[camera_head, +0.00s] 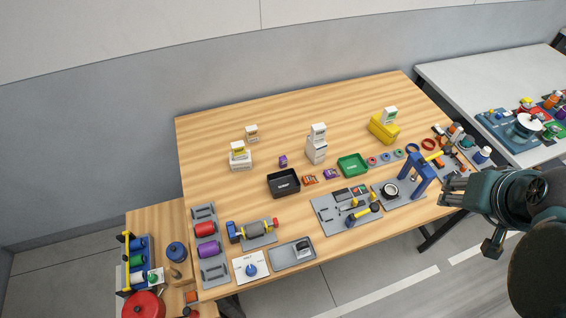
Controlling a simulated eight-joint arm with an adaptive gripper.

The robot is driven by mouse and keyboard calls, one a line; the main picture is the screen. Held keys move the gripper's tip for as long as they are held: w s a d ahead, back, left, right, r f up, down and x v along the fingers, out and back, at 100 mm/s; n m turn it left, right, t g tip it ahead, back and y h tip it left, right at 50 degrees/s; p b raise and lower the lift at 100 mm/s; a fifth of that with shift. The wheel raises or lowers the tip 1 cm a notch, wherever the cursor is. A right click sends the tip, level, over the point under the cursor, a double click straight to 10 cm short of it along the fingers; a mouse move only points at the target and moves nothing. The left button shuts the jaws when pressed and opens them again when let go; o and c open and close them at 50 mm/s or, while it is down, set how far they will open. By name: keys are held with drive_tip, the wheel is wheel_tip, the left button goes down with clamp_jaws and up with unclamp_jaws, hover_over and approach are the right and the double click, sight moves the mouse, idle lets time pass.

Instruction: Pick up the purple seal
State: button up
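Several small purple things show, and I cannot tell for certain which is the seal. A small purple box (283,161) stands upright behind the black bin. A purple packet (331,174) lies flat beside an orange packet (310,180), between the black bin and the green tray. Small rings (385,157) lie in a row right of the green tray, too small to tell their colours surely. My gripper (449,191) is at the right, near the table's right edge and apart from all of these. Its fingers look spread, with nothing seen between them.
A black bin (284,186) and a green tray (353,173) stand mid-table. A blue press frame (421,176) stands close left of my gripper. White dispensers (316,152) and a yellow box (384,129) stand behind.

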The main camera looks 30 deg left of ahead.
drive_tip(key=w+a+f+n+g+b, duration=0.1)
drive_tip(key=w+a+n+g, duration=0.15)
drive_tip(key=w+a, duration=0.85)
drive_tip(key=n+g+b, duration=0.3)
drive_tip(key=n+g, duration=0.1)
drive_tip(key=n, duration=0.3)
hover_over(283, 158)
drive_tip(key=f, duration=2.6)
drive_tip(key=shift+w+d, duration=0.15)
drive_tip(key=shift+d, duration=0.05)
drive_tip(key=shift+a+f, duration=0.25)
drive_tip(key=shift+f, duration=0.05)
drive_tip(key=shift+f, duration=1.3)
